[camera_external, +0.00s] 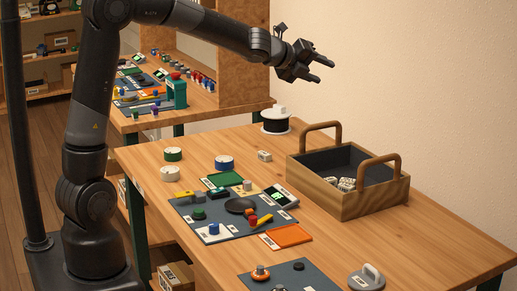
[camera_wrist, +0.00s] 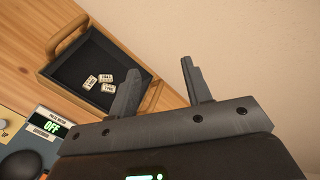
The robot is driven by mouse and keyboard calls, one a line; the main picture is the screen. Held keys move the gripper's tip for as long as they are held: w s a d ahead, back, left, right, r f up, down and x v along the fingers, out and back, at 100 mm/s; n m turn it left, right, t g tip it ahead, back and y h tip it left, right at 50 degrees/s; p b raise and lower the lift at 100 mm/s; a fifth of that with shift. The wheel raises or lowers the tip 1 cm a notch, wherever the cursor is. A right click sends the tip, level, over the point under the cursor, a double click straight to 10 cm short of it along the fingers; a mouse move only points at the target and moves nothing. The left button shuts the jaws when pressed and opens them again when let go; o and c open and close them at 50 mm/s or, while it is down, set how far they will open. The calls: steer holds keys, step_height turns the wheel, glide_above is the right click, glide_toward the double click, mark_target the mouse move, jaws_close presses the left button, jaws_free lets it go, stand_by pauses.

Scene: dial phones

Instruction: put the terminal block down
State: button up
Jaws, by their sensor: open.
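Small white labelled blocks, which look like terminal blocks, lie on the dark floor of the wooden crate (camera_external: 376,206). In the external view the blocks (camera_external: 346,184) show partly over the crate's rim. The wrist view shows three of them (camera_wrist: 106,87) apart from the fingers. I cannot tell which one the task means. One more pale block (camera_external: 264,155) sits on the table left of the crate. My gripper (camera_external: 325,72) is open and empty, raised well above the table behind the crate. Its two spread fingers (camera_wrist: 160,70) show in the wrist view with nothing between them.
The crate has two upright handles (camera_external: 378,168). Left of it a grey mat (camera_external: 190,207) holds a black dish, a meter and small parts. An orange tray (camera_external: 287,237) and several spools stand nearby. A wall is close behind. Bare table lies at the front right.

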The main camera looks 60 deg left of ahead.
steer(key=s+d+r+n+g+y, duration=0.1)
steer(key=s+d+n+g+y, duration=0.15)
steer(key=s+n, duration=1.4)
steer(key=s+d+f+n+g+h, duration=0.1)
steer(key=s+d+f+n, duration=0.1)
steer(key=s, duration=0.6)
steer(key=s+d+f+n+g+h, duration=0.1)
steer(key=s+d+f+n+g, duration=0.1)
steer(key=s, duration=0.6)
steer(key=s+d+f+n+g+h, duration=0.1)
steer(key=s+d+f+n+g, duration=0.1)
steer(key=s, duration=0.6)
steer(key=shift+d+f+n+h, duration=0.15)
steer(key=shift+f+n+h, duration=0.25)
steer(key=shift+f, duration=0.2)
